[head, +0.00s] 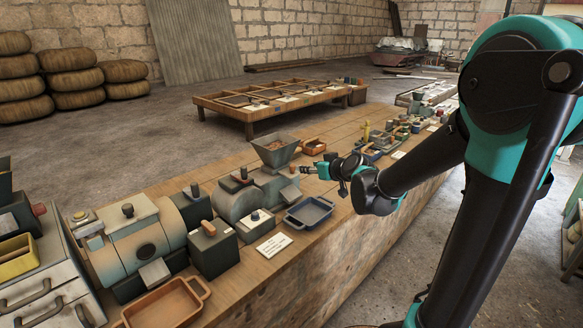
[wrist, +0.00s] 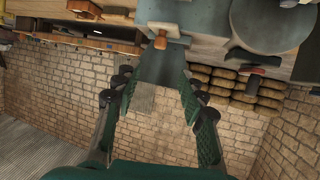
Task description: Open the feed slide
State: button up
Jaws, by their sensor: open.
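A grey-green hopper (head: 275,152) stands on a mill (head: 238,200) on the long wooden bench. In the wrist view the hopper (wrist: 160,70) appears upside down, beyond and between the fingers. A small orange-brown wooden handle (wrist: 160,42) shows at the hopper's narrow neck and looks like the feed slide's grip; how far the slide is out I cannot tell. My gripper (head: 306,171) is just right of the hopper, level with its lower part. Its fingers (wrist: 155,105) are spread and empty, apart from the handle.
A blue-grey tray (head: 310,212) lies below my gripper at the bench's front edge. A wooden tray (head: 314,146) lies behind my gripper.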

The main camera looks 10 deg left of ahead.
aim_at(294, 166)
jog(key=x, duration=1.4)
jog(key=shift+w+f, duration=0.2)
jog(key=shift+w, duration=0.05)
grip_shut()
